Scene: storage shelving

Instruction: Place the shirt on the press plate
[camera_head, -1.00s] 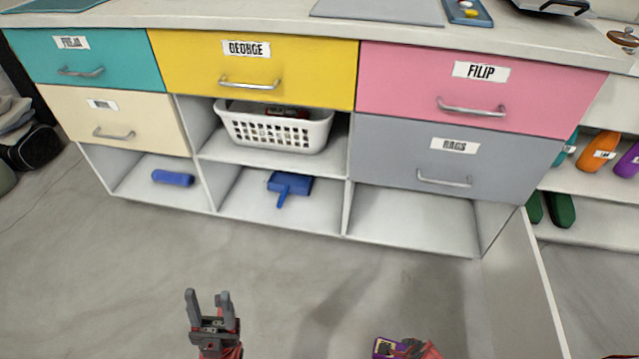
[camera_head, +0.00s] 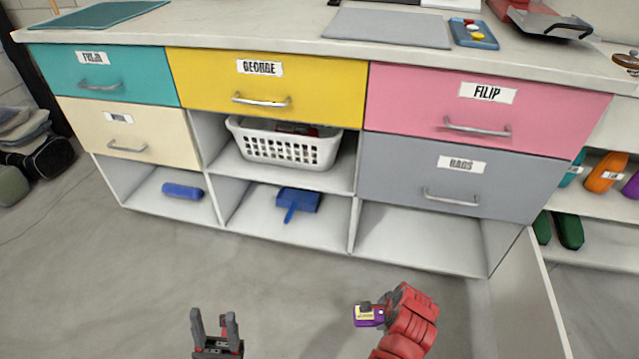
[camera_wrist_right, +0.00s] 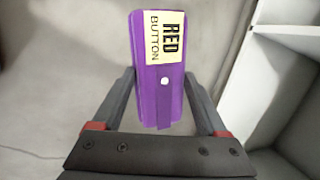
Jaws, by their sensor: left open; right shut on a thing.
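My right gripper (camera_wrist_right: 158,98) is shut on a purple, box-like thing (camera_wrist_right: 158,60) with a cream label reading "RED BUTTON". In the head view this purple thing (camera_head: 368,320) is held above the floor in front of the cabinet. My left gripper (camera_head: 213,318) is open and empty at the bottom of the head view, its fingers pointing up. No shirt is clearly recognisable. A red device with a metal plate (camera_head: 540,20) stands at the back right of the countertop, partly cut off; I cannot tell whether it is the press.
The cabinet has labelled drawers, including yellow (camera_head: 270,85), pink (camera_head: 485,112) and grey (camera_head: 450,180). A white basket (camera_head: 285,150) sits in an upper cubby. A grey mat (camera_head: 388,28) and a blue tray (camera_head: 473,40) lie on the countertop. The floor ahead is clear.

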